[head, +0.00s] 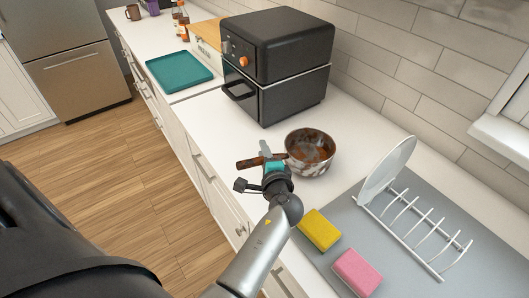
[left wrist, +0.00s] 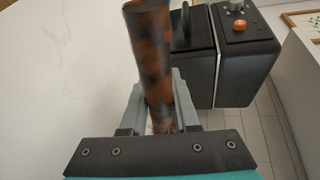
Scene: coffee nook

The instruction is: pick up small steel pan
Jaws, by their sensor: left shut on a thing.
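The small steel pan (head: 318,165) is at the counter's front part, in front of the black oven. Its metal bowl is mottled with brown patches, and its brown handle (head: 249,163) points left, toward the front edge. My left gripper (head: 266,156) is shut on the handle, close to the bowl. The left wrist view shows the dark-and-orange mottled handle (left wrist: 153,55) between the two grey fingers (left wrist: 160,100). The bowl is not seen in that view. I cannot tell whether the pan's base touches the counter. My right gripper is not in view.
A black oven (head: 290,90) stands close behind the pan. A white dish rack with a plate (head: 386,172), a yellow sponge (head: 320,230) and a pink sponge (head: 357,272) are to the right. A teal tray (head: 180,70) lies farther left.

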